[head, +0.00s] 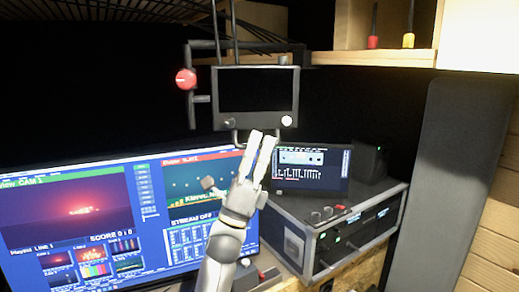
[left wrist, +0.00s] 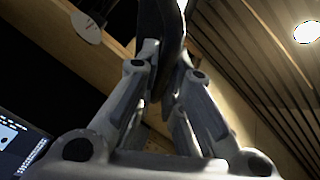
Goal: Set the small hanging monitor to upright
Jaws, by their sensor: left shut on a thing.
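The small hanging monitor (head: 256,92) hangs from a dark pipe frame at the top middle of the head view. Its black screen faces me and its sides look level; its forward or backward tilt is hard to judge. A thin bar (head: 236,138) runs under its lower edge. My left gripper (head: 262,138) reaches up from below, with its fingertips at the monitor's underside. In the left wrist view the gripper (left wrist: 168,62) is shut on a dark part of the monitor (left wrist: 160,25). The exact contact is partly hidden. My right gripper is not in view.
A red knob (head: 185,79) sits on the pipe frame, left of the monitor. Below are a wide screen (head: 75,215), a small display (head: 312,169) and a rack unit (head: 345,235). A wooden shelf (head: 370,58) and a grey panel (head: 450,170) are at right.

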